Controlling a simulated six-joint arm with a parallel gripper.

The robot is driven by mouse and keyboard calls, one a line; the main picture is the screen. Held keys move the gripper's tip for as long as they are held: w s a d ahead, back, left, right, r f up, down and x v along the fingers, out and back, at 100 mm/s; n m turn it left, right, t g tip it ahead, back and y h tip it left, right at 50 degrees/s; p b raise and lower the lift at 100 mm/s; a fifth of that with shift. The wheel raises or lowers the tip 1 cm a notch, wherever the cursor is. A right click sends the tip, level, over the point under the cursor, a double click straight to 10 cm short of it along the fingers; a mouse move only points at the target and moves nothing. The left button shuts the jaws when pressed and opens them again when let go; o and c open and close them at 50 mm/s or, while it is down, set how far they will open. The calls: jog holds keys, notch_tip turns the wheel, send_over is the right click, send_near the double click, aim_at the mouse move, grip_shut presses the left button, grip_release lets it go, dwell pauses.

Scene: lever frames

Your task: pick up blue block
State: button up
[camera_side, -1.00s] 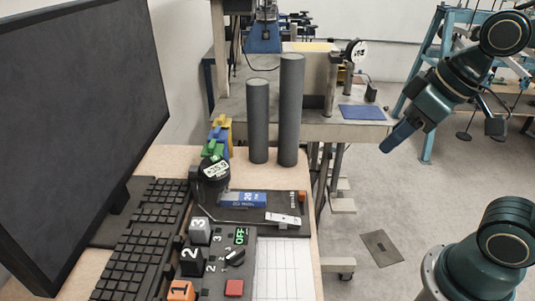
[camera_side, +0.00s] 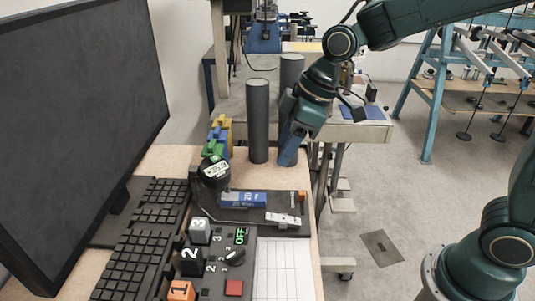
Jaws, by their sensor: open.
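A blue block (camera_side: 243,198) with white lettering lies flat on a dark plate (camera_side: 265,217) on the desk. My gripper (camera_side: 288,157), with blue fingers, is above and to the right of the block, in front of the right grey cylinder. It is apart from the block, points downward and is open; nothing shows between its fingers.
Two tall grey cylinders, the left (camera_side: 258,120) and the right (camera_side: 291,72), stand behind the plate. Numbered blocks, a switch panel (camera_side: 235,262), a keyboard (camera_side: 140,235) and a monitor (camera_side: 75,120) fill the front and left.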

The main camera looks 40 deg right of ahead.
jog(key=shift+w+a+f, duration=0.1)
jog(key=shift+f, duration=0.05)
send_over(256, 196)
jog(key=s+d, duration=0.2)
jog(key=shift+f, duration=3.95)
jog(key=shift+a+f, duration=0.1)
jog(key=shift+f, duration=0.05)
jog(key=shift+x, duration=2.45)
grip_shut()
